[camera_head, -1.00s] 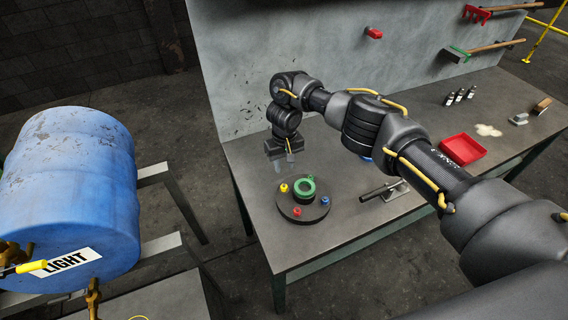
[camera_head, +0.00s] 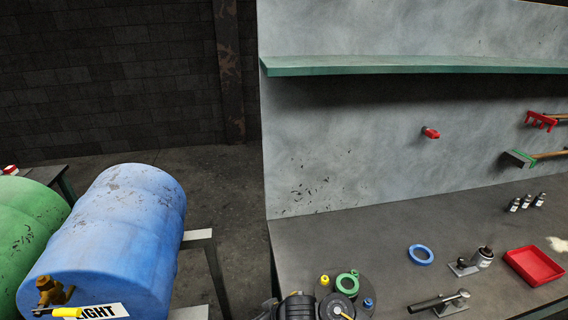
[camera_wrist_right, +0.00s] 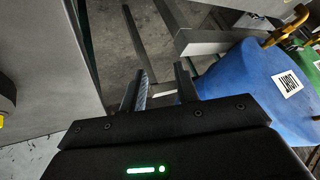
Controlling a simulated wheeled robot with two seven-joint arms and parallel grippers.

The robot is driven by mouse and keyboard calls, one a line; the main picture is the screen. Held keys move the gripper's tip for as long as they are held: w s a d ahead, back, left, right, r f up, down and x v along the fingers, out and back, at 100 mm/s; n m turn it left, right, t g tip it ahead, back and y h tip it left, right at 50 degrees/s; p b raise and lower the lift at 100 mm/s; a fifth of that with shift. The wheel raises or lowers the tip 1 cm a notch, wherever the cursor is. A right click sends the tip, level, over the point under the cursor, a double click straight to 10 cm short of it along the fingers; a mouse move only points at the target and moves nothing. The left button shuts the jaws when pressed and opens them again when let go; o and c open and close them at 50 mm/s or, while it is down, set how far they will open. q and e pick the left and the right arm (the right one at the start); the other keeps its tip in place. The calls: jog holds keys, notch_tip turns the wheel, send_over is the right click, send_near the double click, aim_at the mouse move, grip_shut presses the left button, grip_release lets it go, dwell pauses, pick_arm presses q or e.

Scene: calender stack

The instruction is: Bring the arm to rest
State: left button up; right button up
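My right gripper (camera_wrist_right: 162,82) shows in the right wrist view with its two fingers apart and nothing between them. It hangs over the floor, between the bench edge on the left and the blue barrel on the right. In the head view, part of my right arm (camera_head: 298,306) shows at the bottom edge, in front of the round dark base. Its gripper cannot be made out clearly there. The round dark base (camera_head: 366,293) stands on the bench with a green ring (camera_head: 347,275) and small yellow and blue pieces on it. My left arm is not in view.
A blue ring (camera_head: 420,254) lies flat on the grey bench (camera_head: 330,240). A red tray (camera_head: 534,266), a clamp-like metal tool (camera_head: 440,302) and several small bottles (camera_head: 526,202) are further right.

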jog(key=s+d+r+m+h, duration=0.2)
jog(key=s+d+m+h, duration=0.1)
jog(key=s+d, duration=1.1)
jog(key=s+d+r+m+h, duration=0.25)
jog(key=s+d, duration=0.75)
jog(key=d, duration=0.7)
notch_tip(320, 180, down, 34)
jog(key=r+g+b, duration=0.1)
jog(key=g+b, duration=0.1)
jog(key=b, duration=0.6)
jog(key=s+d+f+b, duration=0.1)
jog(key=s+f+b, duration=0.2)
jog(key=s+f, duration=0.5)
jog(key=s+d+f+g+b, duration=0.1)
jog(key=s+f+b, duration=0.2)
jog(key=s+f, duration=0.6)
notch_tip(320, 180, down, 7)
jog(key=shift+s+d+r+h, duration=0.2)
jog(key=shift+s+h, duration=0.1)
jog(key=shift+h, duration=0.05)
jog(key=shift+n, duration=0.25)
